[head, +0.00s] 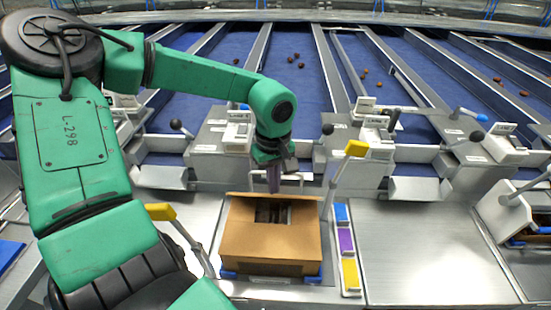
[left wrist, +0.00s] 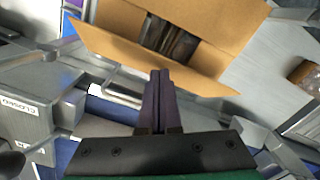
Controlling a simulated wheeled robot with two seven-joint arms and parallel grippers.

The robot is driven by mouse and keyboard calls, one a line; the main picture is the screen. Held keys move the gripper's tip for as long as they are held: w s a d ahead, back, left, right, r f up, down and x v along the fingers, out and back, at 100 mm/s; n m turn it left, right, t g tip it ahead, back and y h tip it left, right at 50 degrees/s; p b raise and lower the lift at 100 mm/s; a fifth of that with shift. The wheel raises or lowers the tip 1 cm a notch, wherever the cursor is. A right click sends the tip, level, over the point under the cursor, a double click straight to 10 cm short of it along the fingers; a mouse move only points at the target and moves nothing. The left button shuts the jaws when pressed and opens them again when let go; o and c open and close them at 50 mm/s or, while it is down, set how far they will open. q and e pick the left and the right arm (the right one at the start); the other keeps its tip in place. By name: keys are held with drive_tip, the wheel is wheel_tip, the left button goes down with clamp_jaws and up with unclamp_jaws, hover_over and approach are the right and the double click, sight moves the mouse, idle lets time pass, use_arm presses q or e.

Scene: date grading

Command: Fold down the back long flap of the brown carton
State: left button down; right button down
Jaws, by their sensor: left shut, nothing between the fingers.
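The brown carton (head: 270,246) stands open on a metal station in the middle of the head view. Its front and side flaps lie inward around a central opening with dark contents. The back long flap (left wrist: 130,52) shows in the left wrist view as a tan strip along the near edge, sticking up and outward from the box. My left gripper (head: 273,189) is shut and empty, pointing down at the carton's back edge. In the left wrist view its purple fingers (left wrist: 158,76) reach the flap's outer edge; I cannot tell whether they touch. My right gripper is not in view.
Blue, purple and yellow blocks (head: 347,241) sit in a strip right of the carton. Grey machine housings (head: 218,140) stand close behind. A bare metal surface (head: 430,240) lies to the right.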

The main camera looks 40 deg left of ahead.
use_arm(q)
drive_tip(key=shift+s+d, duration=0.6)
drive_tip(key=shift+s, duration=0.2)
drive_tip(key=shift+f+b, duration=2.45)
drive_tip(key=shift+b, duration=0.1)
wheel_tip(320, 180, up, 12)
drive_tip(key=p, duration=0.7)
drive_tip(key=shift+f+p, duration=0.25)
drive_tip(key=shift+p, duration=0.15)
drive_tip(key=shift+f, duration=0.1)
